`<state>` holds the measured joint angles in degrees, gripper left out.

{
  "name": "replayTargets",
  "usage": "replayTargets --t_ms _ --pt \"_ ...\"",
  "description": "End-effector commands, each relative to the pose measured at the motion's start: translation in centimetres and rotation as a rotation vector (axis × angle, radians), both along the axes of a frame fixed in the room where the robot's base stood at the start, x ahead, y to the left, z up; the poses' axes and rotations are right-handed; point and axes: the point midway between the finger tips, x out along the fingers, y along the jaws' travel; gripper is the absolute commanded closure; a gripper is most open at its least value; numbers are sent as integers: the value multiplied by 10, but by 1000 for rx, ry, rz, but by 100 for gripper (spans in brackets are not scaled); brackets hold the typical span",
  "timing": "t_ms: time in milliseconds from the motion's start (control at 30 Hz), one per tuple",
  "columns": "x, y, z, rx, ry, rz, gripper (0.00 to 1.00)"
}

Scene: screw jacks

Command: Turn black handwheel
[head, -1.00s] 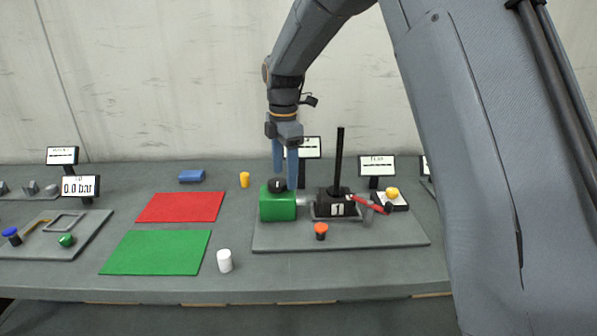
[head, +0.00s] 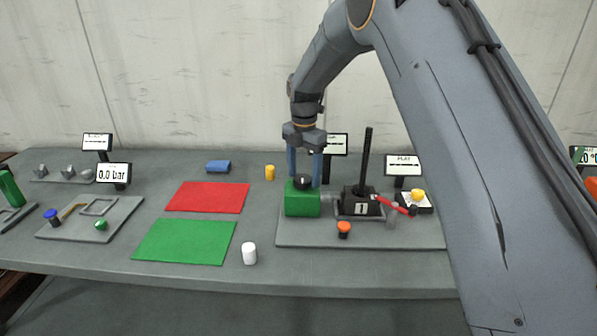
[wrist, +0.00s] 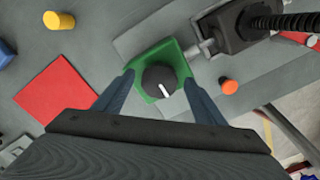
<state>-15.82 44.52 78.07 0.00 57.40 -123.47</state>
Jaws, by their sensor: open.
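The black handwheel (head: 302,182) sits on top of the green block (head: 299,204) on the grey plate. In the wrist view the handwheel (wrist: 159,80) is a round knob with a white pointer mark, on the green block (wrist: 147,60). My gripper (head: 304,179) points down over it with its blue fingers apart, one on each side of the handwheel. In the wrist view my gripper (wrist: 158,84) is open and the fingers flank the knob, with gaps visible. I cannot tell how far down the fingertips reach beside the knob.
To the right of the green block stands a black jack body (head: 361,203) with a tall threaded rod and a red lever (head: 398,207). An orange knob (head: 344,228) is in front. A white cylinder (head: 249,254) and red (head: 208,197) and green mats (head: 184,241) lie left.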

Motion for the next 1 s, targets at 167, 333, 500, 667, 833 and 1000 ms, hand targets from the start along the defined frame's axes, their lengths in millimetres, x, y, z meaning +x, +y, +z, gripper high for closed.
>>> replayTargets --t_ms 167,333,500,667,833,1000 --pt "-1 1 -5 -1 1 2 36" --pt "-1 2 -5 0 0 3 36" --pt "-1 2 -5 0 0 3 64" --pt "-1 15 -5 2 -1 5 76" --pt "0 9 -5 4 -5 -14 76" --pt "1 5 -4 4 -6 -84 76"
